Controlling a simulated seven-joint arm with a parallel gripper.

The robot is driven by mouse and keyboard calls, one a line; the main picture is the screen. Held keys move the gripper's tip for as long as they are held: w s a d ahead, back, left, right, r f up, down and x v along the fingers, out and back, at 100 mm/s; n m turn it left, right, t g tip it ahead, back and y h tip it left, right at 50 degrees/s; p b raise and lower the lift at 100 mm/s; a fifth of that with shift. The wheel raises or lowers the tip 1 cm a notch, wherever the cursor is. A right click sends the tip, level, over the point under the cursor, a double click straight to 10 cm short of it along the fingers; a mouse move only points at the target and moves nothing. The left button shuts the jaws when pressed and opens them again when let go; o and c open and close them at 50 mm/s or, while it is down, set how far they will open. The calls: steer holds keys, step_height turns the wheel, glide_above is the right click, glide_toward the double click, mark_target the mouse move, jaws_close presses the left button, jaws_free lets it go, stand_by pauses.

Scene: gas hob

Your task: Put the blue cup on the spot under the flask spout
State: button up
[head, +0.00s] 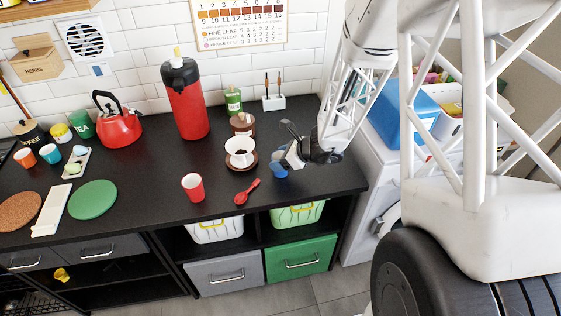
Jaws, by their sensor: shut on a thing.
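The blue cup (280,173) is at the right part of the black counter, partly hidden by my gripper (289,160). My gripper is shut on it from above and to the right. Whether the cup touches the counter is hard to tell. The red flask (187,108) with a black top stands upright at the back, well to the left of my gripper. Its spout is on the black top, and bare counter lies in front of its base. I see no clear mark on that spot.
A white dripper on a brown stand (240,152) is just left of my gripper. A red kettle (119,127) is left of the flask.

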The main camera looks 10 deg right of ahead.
steer(key=shift+r, duration=0.1)
steer(key=shift+r, duration=0.85)
steer(key=shift+s+r, duration=0.15)
steer(key=shift+r, duration=0.75)
steer(key=s+r, duration=0.1)
steer(key=s, duration=1.4)
steer(key=shift+s+d+r, duration=0.15)
steer(key=shift+s+d, duration=0.15)
steer(key=shift+s, duration=0.05)
steer(key=w+r+m+t+h, duration=0.1)
steer(key=w+r+m+h, duration=0.2)
steer(key=w, duration=1)
steer(key=w+d+r+m+t+h, duration=0.1)
steer(key=w+r+m+t+h, duration=0.1)
steer(key=w+r, duration=0.6)
steer(key=w+d+r+m+t+h, duration=0.1)
steer(key=w+r+m+h, duration=0.2)
steer(key=w, duration=1.5)
steer(key=shift+w+r+m+t+h, duration=0.3)
steer(key=shift+w+r+m+h, duration=0.1)
steer(key=shift+r+m, duration=1.3)
